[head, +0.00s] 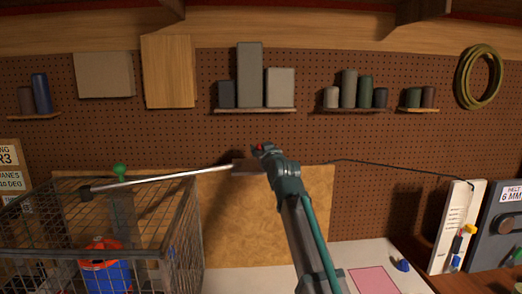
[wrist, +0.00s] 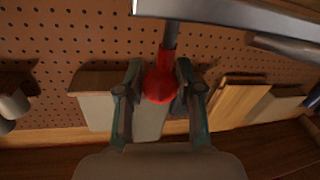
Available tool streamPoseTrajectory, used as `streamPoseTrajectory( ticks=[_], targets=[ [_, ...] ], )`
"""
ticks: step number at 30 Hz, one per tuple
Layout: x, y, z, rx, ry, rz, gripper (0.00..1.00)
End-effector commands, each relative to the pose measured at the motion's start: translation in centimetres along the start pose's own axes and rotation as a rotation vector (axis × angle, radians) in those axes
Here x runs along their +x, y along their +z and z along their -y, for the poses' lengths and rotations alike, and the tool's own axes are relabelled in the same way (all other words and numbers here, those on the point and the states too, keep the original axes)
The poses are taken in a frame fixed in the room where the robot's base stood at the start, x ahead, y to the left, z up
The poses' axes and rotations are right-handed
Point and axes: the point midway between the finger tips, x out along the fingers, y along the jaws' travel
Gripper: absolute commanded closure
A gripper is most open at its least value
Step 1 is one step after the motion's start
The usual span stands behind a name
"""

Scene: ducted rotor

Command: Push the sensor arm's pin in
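The sensor arm (head: 165,178) is a pale metal bar that runs from a dark clamp on the wire cage at left to a flat plate near my gripper (head: 259,150). In the wrist view the bar (wrist: 235,12) crosses the top, and a pin (wrist: 170,38) with a red ball knob (wrist: 160,86) comes down from it. The knob sits between the two fingers of my gripper (wrist: 159,80), with both fingers appearing to touch it. A bit of red also shows at the gripper's tip in the head view. The pin's upper end is hidden by the bar.
The wire cage (head: 185,235) at left holds a red and blue object (head: 102,265) and has a green knob (head: 120,171) above it. A pegboard wall (head: 180,140) with shelves is behind. A thin dark cable (head: 410,167) runs right to a white panel (head: 455,225).

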Motion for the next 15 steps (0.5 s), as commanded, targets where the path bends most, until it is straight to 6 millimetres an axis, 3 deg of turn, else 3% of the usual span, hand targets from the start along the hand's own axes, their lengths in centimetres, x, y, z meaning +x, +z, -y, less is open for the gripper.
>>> streamPoseTrajectory(
  ticks=[3,10,15],
  targets=[
    [0.0,0.0,0.0,0.0,0.0,0.0,1.0],
    [0.0,0.1,0.0,0.0,0.0,0.0,1.0],
    [0.0,1.7,0.3,0.0,0.0,0.0,1.0]
  ],
)
